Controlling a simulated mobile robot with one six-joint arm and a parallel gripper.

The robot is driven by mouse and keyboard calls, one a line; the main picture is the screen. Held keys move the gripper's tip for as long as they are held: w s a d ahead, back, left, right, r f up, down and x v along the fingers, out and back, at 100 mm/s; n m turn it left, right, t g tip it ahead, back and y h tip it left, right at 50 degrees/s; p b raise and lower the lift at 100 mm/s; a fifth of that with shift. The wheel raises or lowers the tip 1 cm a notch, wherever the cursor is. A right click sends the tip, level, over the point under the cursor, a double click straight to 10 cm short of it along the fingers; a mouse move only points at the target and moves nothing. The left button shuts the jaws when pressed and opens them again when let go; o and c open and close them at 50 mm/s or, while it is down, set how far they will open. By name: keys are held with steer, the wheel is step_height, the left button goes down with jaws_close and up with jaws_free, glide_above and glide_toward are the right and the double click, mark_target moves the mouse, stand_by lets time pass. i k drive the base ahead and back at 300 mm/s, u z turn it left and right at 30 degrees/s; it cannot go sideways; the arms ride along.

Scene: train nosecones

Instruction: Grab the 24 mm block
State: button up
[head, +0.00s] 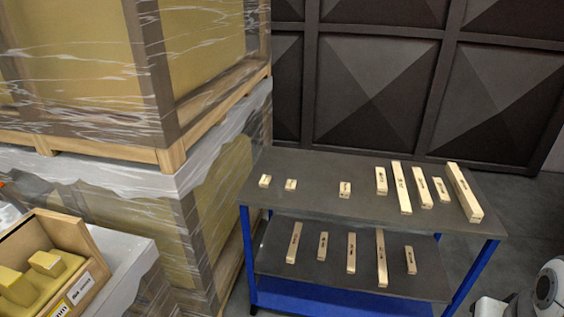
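Several pale wooden blocks of differing lengths lie on a two-level cart. On the grey top shelf (325,172) are short blocks at the left (265,181), a small block (344,189) near the middle, and longer blocks (401,188) toward the right, with a long thick block (464,192) at the right end. On the lower shelf (275,262) lie more blocks, the longest of them (381,258) right of the middle. The dark marks on the blocks are too small to read, so I cannot tell which is the 24 mm block. My gripper is not in view.
Wrapped pallets (85,90) stand close on the cart's left. An open wooden box (75,235) with yellow pieces and labels sits at the lower left. A dark panelled wall (390,90) is behind the cart. Part of my arm shows at lower right.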

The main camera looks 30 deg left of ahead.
mark_target(266, 182)
steer(key=u, duration=0.65)
steer(key=i, duration=1.35)
steer(key=u, duration=1.25)
steer(key=i, duration=0.45)
steer(key=u, duration=0.05)
steer(key=k, duration=0.75)
steer(key=u, duration=0.2)
steer(key=i, duration=0.8)
steer(key=z, duration=0.1)
